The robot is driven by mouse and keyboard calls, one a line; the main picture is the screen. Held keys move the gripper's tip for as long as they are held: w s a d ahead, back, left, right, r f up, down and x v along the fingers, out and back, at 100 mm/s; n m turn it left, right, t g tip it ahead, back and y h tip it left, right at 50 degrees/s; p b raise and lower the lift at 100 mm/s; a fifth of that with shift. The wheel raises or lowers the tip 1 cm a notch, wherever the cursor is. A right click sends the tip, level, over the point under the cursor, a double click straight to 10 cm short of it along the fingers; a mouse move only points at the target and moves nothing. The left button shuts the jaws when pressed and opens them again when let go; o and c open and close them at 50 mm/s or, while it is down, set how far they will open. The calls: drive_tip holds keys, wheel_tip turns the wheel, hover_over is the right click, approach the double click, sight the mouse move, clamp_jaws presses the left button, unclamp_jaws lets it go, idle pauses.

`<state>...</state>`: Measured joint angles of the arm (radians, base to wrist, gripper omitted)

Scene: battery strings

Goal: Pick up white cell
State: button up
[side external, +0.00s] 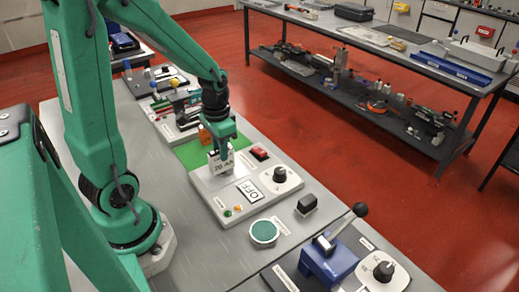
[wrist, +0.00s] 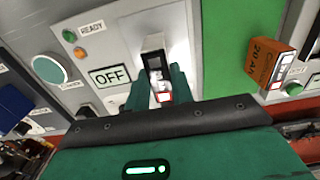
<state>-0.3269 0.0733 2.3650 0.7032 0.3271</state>
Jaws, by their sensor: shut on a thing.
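The white cell (side external: 222,163), a small block marked 20 Ah, is between the fingers of my gripper (side external: 222,148) at the far left end of the light grey panel (side external: 212,189). In the wrist view the white cell (wrist: 153,45) stands out between the two green fingertips of my gripper (wrist: 160,88), which is shut on it. I cannot tell whether its bottom touches the panel. An orange cell (side external: 204,134), also marked 20 Ah, is at the green mat (side external: 190,156) behind my gripper; it shows at right in the wrist view (wrist: 268,66).
The panel carries an OFF sign (side external: 250,190), a red switch (side external: 260,153) and a black knob (side external: 281,175). A green round pad (side external: 264,232), a black block (side external: 307,204) and a blue lever device (side external: 334,255) stand nearer the camera. Other equipment crowds the bench's far end.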

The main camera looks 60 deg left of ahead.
drive_tip(key=shift+r, duration=1.85)
